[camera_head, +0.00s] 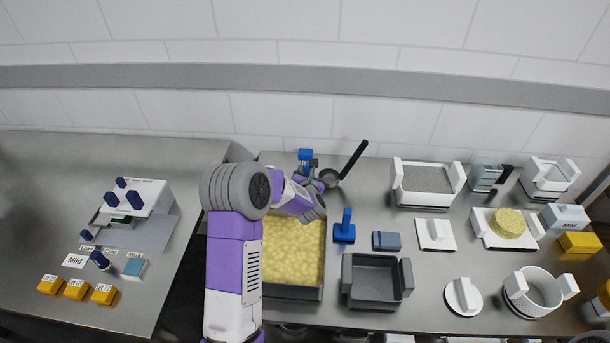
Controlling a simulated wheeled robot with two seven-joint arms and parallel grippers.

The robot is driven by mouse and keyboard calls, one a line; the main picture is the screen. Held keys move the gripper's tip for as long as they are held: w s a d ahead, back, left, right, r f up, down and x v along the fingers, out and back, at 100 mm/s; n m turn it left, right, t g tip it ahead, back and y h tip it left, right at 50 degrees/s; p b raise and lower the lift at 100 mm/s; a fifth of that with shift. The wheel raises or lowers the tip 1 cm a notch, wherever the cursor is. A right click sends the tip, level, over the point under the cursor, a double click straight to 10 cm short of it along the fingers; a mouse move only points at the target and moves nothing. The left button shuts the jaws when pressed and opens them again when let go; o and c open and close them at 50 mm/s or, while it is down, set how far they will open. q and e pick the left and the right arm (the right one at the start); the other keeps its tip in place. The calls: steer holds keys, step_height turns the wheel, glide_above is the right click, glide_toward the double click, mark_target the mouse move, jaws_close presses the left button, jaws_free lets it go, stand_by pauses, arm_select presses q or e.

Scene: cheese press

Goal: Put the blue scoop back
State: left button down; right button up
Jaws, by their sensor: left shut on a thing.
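My left gripper (311,170) reaches over the back of a grey vat of yellow curd (292,250), its forearm hiding the vat's left part. It is shut at a blue piece (305,154), which looks like part of the blue scoop; the rest of that piece is hidden by the wrist. Whether it touches the counter I cannot tell. A second blue item with an upright handle (345,229) stands on the counter right of the vat. My right gripper is not in view.
A black-handled ladle (352,160) leans close to the right of my left gripper. An empty dark grey box (374,282) and a small blue-grey block (386,241) are right of the vat. White moulds (427,184) and a cheese (509,223) fill the right side.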

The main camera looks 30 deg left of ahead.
arm_select(q)
steer(key=shift+f+b, duration=0.2)
steer(key=shift+b, duration=0.1)
steer(key=c, duration=0.9)
jaws_free()
steer(key=shift+r, duration=0.15)
steer(key=shift+r+p, duration=0.15)
steer(key=shift+p, duration=0.3)
steer(key=v, duration=1.2)
steer(key=shift+s+f, duration=0.1)
steer(key=shift+f, duration=0.1)
